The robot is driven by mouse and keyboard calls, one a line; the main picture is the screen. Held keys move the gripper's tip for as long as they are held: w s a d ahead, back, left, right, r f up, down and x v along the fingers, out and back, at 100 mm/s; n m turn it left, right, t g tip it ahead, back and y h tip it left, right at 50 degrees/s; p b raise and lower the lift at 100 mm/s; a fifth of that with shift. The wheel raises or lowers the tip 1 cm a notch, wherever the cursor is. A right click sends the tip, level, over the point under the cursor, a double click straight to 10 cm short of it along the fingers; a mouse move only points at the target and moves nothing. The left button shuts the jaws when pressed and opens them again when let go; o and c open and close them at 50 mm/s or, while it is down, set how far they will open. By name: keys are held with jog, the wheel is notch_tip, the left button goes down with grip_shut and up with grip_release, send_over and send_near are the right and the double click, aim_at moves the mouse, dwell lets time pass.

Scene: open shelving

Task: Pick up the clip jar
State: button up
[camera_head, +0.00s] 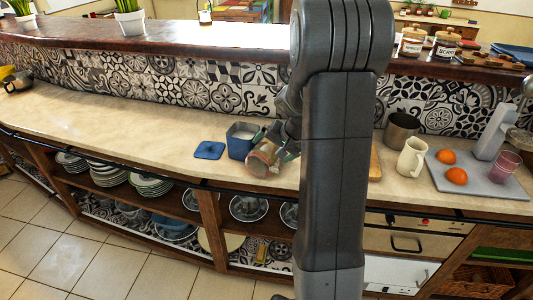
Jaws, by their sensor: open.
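A glass jar with reddish and greenish parts (262,160), which looks like the clip jar, is on the pale counter left of my arm. It appears to lean; its clip is too small to make out. My gripper (278,143) is open, low over the counter, at the jar's upper right side. The fingers are close to the jar and overlap it in the picture; I cannot tell whether they touch it. My upright arm hides part of the gripper's wrist and the counter to the right.
A blue container (239,146) stands just left of the jar, with a flat blue lid (209,150) beside it. Right of my arm are a metal pot (401,130), a cream jug (411,157) and a grey board (481,181) with oranges.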

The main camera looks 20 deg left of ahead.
jog(key=shift+x, duration=1.2)
jog(key=c, duration=1.2)
jog(key=shift+r, duration=0.1)
jog(key=shift+c, duration=0.2)
